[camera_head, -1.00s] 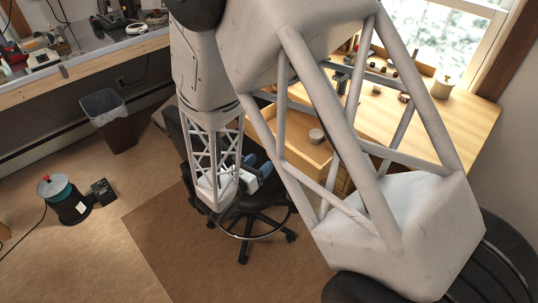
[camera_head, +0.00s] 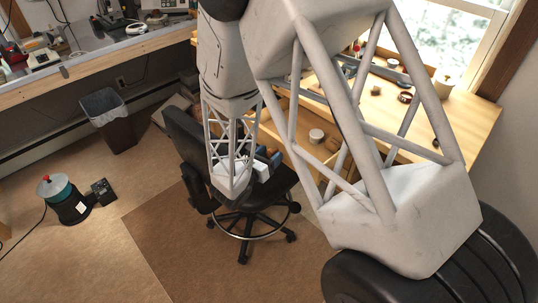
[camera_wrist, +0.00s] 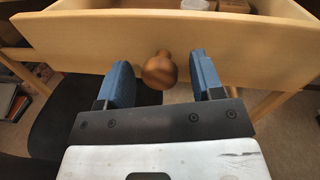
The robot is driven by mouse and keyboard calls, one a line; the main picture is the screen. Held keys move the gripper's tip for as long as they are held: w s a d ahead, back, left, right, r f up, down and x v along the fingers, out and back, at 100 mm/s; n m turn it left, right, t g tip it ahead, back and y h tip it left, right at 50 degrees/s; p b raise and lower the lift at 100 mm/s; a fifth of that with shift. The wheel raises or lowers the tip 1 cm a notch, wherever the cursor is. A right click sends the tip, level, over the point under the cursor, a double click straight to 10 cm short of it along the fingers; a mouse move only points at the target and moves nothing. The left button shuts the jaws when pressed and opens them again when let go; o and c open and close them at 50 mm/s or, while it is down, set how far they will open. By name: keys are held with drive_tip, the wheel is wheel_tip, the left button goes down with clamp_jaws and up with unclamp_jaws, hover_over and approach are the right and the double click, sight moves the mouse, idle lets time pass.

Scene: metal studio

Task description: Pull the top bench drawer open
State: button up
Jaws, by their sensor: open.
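The bench drawer has a pale wooden front (camera_wrist: 240,48) that spans the top of the wrist view. A round brown knob (camera_wrist: 160,71) sits at its middle. The drawer is partly open, as its inside shows behind the front; in the head view the drawer (camera_head: 298,138) juts from the bench. My gripper (camera_wrist: 161,82) is open, with one blue finger on each side of the knob in the picture and a gap on both sides. I cannot tell how far the fingertips reach past it. In the head view my gripper (camera_head: 268,162) is partly hidden by my arm.
A round tin (camera_head: 316,135) lies in the drawer. The wooden bench (camera_head: 465,118) carries small items and a pot (camera_head: 442,86). A black swivel chair (camera_head: 240,215) stands below my gripper. A bin (camera_head: 108,118) and open floor lie to the left.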

clamp_jaws()
drive_tip(key=shift+a+v, duration=0.25)
drive_tip(key=shift+v, duration=1.75)
drive_tip(key=shift+w, duration=0.15)
unclamp_jaws()
drive_tip(key=shift+a, duration=0.1)
drive_tip(key=v, duration=0.7)
drive_tip(key=shift+s+a, duration=0.15)
drive_tip(key=shift+s, duration=0.15)
